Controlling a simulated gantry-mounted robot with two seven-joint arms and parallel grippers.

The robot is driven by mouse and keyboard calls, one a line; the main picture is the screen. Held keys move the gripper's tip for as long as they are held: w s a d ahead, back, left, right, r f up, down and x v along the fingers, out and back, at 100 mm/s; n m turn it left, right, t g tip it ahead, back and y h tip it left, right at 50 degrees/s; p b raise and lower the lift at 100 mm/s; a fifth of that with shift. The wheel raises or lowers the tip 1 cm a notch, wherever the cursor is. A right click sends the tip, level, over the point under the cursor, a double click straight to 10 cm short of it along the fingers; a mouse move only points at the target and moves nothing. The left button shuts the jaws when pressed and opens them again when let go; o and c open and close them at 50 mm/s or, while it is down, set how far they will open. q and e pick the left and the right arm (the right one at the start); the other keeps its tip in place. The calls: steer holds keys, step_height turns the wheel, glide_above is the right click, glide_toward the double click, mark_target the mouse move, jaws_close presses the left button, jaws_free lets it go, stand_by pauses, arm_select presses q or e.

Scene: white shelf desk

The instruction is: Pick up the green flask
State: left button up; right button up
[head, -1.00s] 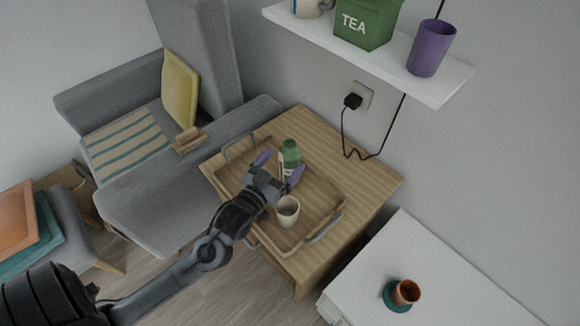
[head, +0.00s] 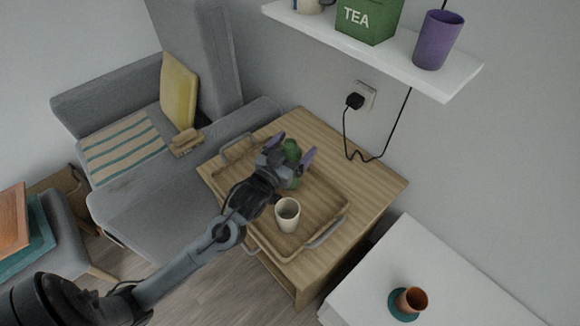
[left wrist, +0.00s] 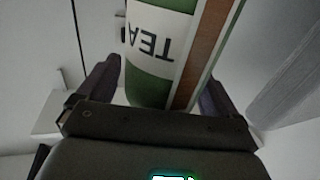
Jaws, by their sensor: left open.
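The green flask (head: 291,149) stands on the wooden tray (head: 325,205), on the side table. In the head view its green top shows between my left gripper's purple-tipped fingers, and its lower part is mostly hidden by the gripper. My left gripper (head: 292,152) is open around the flask, one finger on each side. In the left wrist view the flask (left wrist: 150,88), with a white label, dark lettering and a brown stripe, fills the space between the fingers. Whether either finger touches it, I cannot tell. My right gripper is not in view.
A pale cup (head: 288,217) stands on the tray close to my left wrist. A grey armchair (head: 150,190) is left of the side table (head: 375,180). A white shelf (head: 440,82) with a green tea box (head: 368,22) and purple cup (head: 437,40) is above.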

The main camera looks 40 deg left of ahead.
arm_select(q)
steer(key=shift+c, duration=0.3)
jaws_close()
steer(key=shift+r, duration=0.1)
